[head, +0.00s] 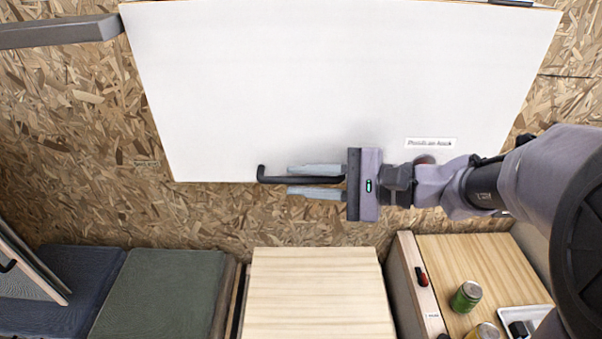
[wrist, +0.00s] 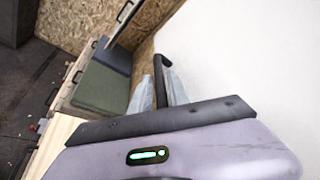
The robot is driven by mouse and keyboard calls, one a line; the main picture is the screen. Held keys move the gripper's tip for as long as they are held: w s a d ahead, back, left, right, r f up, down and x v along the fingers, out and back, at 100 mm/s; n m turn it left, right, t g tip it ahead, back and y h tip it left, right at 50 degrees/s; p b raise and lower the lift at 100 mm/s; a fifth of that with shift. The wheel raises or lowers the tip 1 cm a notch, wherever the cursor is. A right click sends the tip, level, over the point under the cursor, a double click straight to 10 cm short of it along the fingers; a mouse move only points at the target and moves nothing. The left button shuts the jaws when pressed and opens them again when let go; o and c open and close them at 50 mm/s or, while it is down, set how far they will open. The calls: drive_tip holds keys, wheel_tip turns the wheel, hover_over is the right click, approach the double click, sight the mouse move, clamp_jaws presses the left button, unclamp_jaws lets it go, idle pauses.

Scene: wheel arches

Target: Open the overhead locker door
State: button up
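The overhead locker door (head: 330,80) is a large white panel at the top of the head view, and it fills the right of the wrist view (wrist: 250,60). A black bar handle (head: 275,180) runs along its lower edge. My gripper (head: 290,180) comes from the right, with one finger above the handle bar and one below it. Small gaps seem to show between the fingers and the bar, so the gripper looks open around the handle. In the wrist view the handle (wrist: 160,70) shows between the two fingers. The part of the handle nearest my palm is hidden.
Below are a green cushion (head: 160,290), a light wooden top (head: 318,295) and a wooden counter (head: 480,262) with a green can (head: 466,296) and a white tray (head: 525,317). A grey bar (head: 60,32) juts in at upper left. The space beneath the door is clear.

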drive_tip(key=shift+a, duration=0.2)
drive_tip(key=shift+c, duration=0.2)
clamp_jaws()
idle(1.2)
